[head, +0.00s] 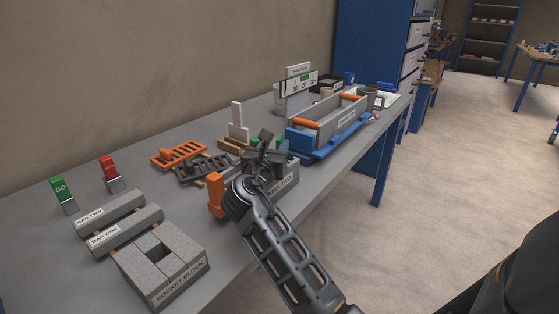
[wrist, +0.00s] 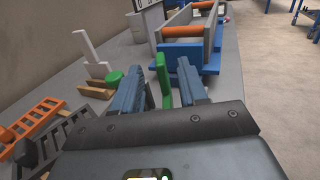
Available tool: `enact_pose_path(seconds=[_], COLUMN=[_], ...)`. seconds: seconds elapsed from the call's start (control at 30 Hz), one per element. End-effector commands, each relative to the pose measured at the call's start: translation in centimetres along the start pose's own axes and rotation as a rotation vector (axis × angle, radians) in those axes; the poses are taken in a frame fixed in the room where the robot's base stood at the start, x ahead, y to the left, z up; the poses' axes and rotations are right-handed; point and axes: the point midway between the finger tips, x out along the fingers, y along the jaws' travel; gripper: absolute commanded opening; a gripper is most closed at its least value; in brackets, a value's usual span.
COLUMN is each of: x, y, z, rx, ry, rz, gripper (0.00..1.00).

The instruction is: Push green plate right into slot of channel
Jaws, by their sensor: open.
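The green plate (wrist: 162,80) stands upright between the two fingers of my gripper (wrist: 159,72) in the wrist view. My gripper is open, with visible gaps beside the plate. In the head view my gripper (head: 267,143) is over a grey labelled block (head: 287,182), and only a bit of green (head: 283,146) shows behind it. A grey trough (head: 334,118) with orange bars sits in a blue base beyond the gripper; it also shows in the wrist view (wrist: 207,38). I cannot tell which part is the channel, and no slot is clearly visible.
An orange block (head: 215,194) stands left of my gripper. Orange (head: 180,154) and dark (head: 201,168) slotted racks lie behind it. A white upright post (wrist: 88,48) and a round green piece (wrist: 114,77) are left of the fingers. The socket block (head: 162,262) sits at the near left.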

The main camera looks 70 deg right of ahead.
Motion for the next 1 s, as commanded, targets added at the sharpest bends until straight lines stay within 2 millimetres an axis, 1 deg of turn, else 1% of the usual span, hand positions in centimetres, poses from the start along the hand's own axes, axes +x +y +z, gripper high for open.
enact_pose_path(seconds=[0.03,0.1,0.2,0.3,0.4,0.63,1.0], x=[0.9,2.2,3.6,4.7,5.1,5.1,5.1], y=[0.0,-0.1,-0.1,-0.1,0.0,0.0,0.0], z=[0.1,0.1,0.1,0.1,0.1,0.1,0.1], rx=[0.001,0.0,0.001,0.0,0.0,0.0,0.0], ry=[-0.001,-0.001,0.0,0.0,-0.001,-0.001,0.0], rz=[-0.003,-0.004,-0.003,-0.003,-0.001,0.0,0.0], gripper=[0.43,0.43,0.43,0.43,0.43,0.42,0.06])
